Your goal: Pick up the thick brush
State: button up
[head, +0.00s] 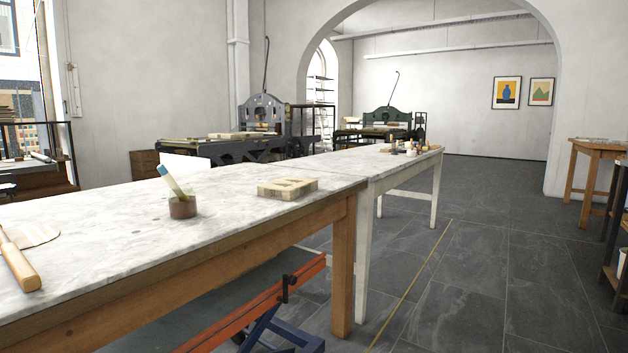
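My gripper is not in view.
A pale block (287,188) lies right of the cup on the near table (120,235). Several small jars (410,148) stand on the farther table. An orange-red bar and blue frame (285,330) are low beneath the near table. Floor (480,275) to the right is clear.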

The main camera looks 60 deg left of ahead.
aim_at(164, 173)
jog(key=u, duration=2.25)
jog(key=i+l+u, duration=0.1)
jog(key=l, duration=0.2)
jog(key=i, duration=0.05)
